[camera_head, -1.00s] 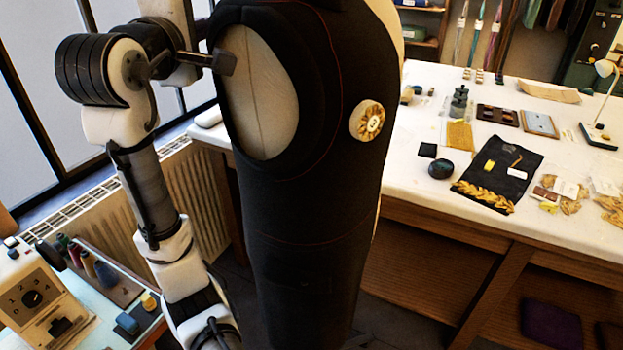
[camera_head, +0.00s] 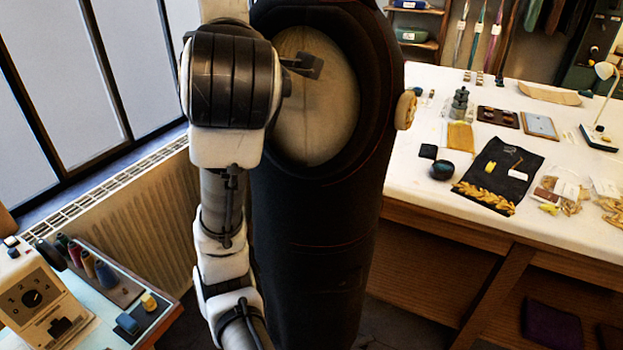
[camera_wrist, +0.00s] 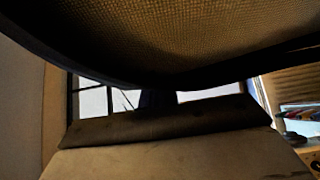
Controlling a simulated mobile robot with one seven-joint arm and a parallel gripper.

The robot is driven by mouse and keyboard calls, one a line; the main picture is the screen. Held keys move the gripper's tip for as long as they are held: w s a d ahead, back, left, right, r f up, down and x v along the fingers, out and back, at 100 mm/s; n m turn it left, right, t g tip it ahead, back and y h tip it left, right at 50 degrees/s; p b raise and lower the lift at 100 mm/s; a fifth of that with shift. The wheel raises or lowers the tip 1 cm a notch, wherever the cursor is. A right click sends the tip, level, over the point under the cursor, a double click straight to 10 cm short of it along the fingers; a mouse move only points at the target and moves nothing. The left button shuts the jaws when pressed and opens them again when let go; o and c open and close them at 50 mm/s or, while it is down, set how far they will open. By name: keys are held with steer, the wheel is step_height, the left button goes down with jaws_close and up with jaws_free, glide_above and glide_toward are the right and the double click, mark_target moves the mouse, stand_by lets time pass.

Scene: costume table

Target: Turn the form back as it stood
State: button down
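The form (camera_head: 325,225) is a tall torso in black cloth with thin red seams, standing upright in the middle of the head view. An oval beige panel (camera_head: 325,110) with a thick black rim faces the camera. A round pale rosette (camera_head: 405,109) shows nearly edge-on at the form's right side. My gripper (camera_head: 308,66) is at the upper part of the beige panel, its dark tip over or against it; contact is unclear. My arm hides the form's left edge. In the wrist view the panel (camera_wrist: 200,35) fills the top, close to the camera. The finger opening cannot be made out.
A white worktable (camera_head: 430,205) stands close on the right, with a black cloth (camera_head: 500,170), a dark round pot (camera_head: 442,169) and trays. A small table with a dial machine (camera_head: 38,300) and thread spools is at lower left. A radiator (camera_head: 145,230) and window stand behind my arm.

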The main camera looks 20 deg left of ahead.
steer(key=shift+d+n+g+y, duration=0.5)
steer(key=shift+d+y, duration=0.1)
steer(key=shift+d, duration=0.75)
